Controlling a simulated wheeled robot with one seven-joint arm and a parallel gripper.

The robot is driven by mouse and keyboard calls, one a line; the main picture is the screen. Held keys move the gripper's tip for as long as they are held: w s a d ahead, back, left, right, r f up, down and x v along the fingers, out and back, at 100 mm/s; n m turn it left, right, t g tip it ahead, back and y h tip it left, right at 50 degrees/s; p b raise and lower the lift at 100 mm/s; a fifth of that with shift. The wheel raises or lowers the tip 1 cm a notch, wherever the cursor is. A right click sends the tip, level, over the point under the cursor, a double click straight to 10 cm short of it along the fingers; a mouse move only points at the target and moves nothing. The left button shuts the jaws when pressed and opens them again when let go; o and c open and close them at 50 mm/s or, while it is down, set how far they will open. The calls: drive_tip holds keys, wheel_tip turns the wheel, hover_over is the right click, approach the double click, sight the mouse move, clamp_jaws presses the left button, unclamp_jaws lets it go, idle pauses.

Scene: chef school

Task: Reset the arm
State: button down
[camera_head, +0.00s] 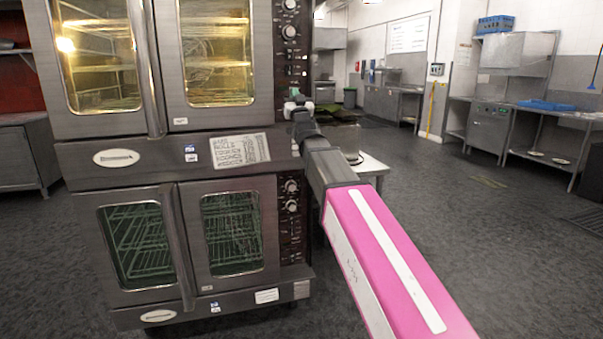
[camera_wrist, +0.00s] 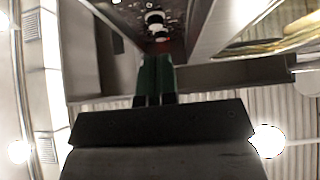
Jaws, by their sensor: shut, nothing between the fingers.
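My pink and black arm (camera_head: 385,255) reaches from the bottom right of the head view toward the double oven (camera_head: 170,165). My gripper (camera_head: 296,100) is at the arm's far end, in front of the oven's control panel (camera_head: 292,45), near the knobs. In the wrist view my gripper's green fingers (camera_wrist: 154,62) are together with nothing between them. The oven's knobs (camera_wrist: 155,18) show just beyond the fingertips in that view. Whether the fingers touch the panel cannot be told.
The upper oven door (camera_head: 208,50) and lower oven door (camera_head: 233,235) are shut. A small white-topped table (camera_head: 368,166) stands behind my arm. Steel counters (camera_head: 550,140) line the right wall. The grey floor (camera_head: 480,220) to the right is open.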

drive_tip(key=s+d+f+m+g+h, duration=0.15)
drive_tip(key=d+f+g, duration=0.25)
drive_tip(key=f, duration=0.9)
drive_tip(key=d+f+g+h, duration=0.2)
drive_tip(key=d+f+g, duration=0.2)
drive_tip(key=f, duration=0.8)
drive_tip(key=s+d+f+g+h, duration=0.15)
drive_tip(key=d+f+g, duration=0.25)
drive_tip(key=f, duration=0.9)
drive_tip(key=s+d+f+g, duration=0.3)
drive_tip(key=s+f+g, duration=0.1)
drive_tip(key=s+f, duration=0.4)
drive_tip(key=s+d+f+m+g+h, duration=0.1)
drive_tip(key=s+d+f+g, duration=0.2)
drive_tip(key=s+f, duration=0.6)
drive_tip(key=s+d+f+g+h, duration=0.1)
drive_tip(key=s+d+f+g, duration=0.2)
drive_tip(key=s+f+g, duration=0.2)
drive_tip(key=s+f, duration=0.3)
drive_tip(key=shift+s+d+f+m+g, duration=0.25)
drive_tip(key=shift+s+f+m+g, duration=0.05)
drive_tip(key=shift+s+m, duration=0.05)
